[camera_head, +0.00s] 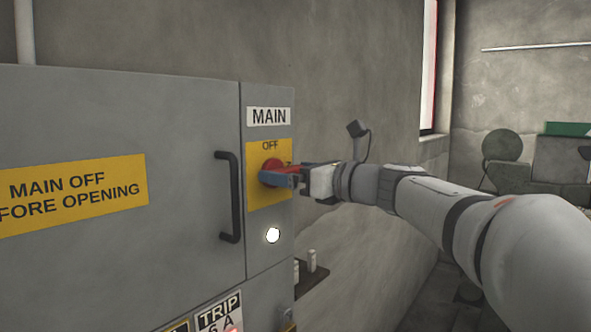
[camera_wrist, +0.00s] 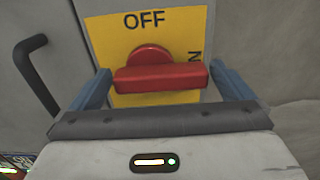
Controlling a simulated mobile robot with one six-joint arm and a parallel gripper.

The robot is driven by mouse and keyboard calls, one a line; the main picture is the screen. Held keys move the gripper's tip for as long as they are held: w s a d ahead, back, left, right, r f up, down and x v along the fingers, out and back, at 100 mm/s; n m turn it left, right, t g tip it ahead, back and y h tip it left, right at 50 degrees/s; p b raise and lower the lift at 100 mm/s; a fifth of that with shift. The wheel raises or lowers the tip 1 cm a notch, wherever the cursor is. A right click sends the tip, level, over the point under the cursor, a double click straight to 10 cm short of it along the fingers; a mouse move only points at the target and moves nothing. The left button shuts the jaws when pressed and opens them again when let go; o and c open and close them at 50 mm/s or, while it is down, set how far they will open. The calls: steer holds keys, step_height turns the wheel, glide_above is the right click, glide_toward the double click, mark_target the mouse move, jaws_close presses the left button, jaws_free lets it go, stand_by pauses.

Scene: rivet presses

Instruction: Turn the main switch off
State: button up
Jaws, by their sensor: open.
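The main switch (camera_head: 270,171) is a red rotary handle on a yellow plate (camera_head: 284,150) under a MAIN label, on the right part of a grey cabinet. In the wrist view the red handle (camera_wrist: 160,77) lies crosswise, its bar level in the picture, with OFF above it and an N showing at its right. My gripper (camera_head: 276,178) is at the handle. In the wrist view its two blue fingers (camera_wrist: 160,88) stand apart, one at each end of the bar. I cannot tell whether either finger touches it.
A black cabinet handle (camera_head: 230,197) is left of the switch, and a white lamp (camera_head: 273,235) glows below it. A small shelf (camera_head: 312,277) with small pale objects sticks out low at the right. A concrete wall (camera_head: 340,90) stands behind.

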steer(key=shift+c, duration=0.6)
steer(key=c, duration=0.6)
steer(key=shift+n+b, duration=0.3)
steer(key=shift+b, duration=0.15)
steer(key=shift+f+n+b, duration=0.1)
steer(key=shift+n+b, duration=0.8)
steer(key=shift+b, duration=0.2)
steer(key=n+b, duration=0.3)
steer(key=shift+s+a+n+b, duration=0.15)
steer(key=shift+n+b, duration=0.2)
steer(key=shift+n, duration=0.05)
steer(key=n+b, duration=0.3)
steer(key=n, duration=0.1)
steer(key=n+b, duration=0.2)
steer(key=shift+s+a+r+b, duration=0.25)
steer(key=shift+s+b, duration=0.05)
steer(key=n+b, duration=0.2)
steer(key=n, duration=0.1)
steer(key=n+b, duration=0.2)
steer(key=shift+s+a+r+n, duration=0.1)
steer(key=shift+s+a+n, duration=0.1)
steer(key=shift+n, duration=0.2)
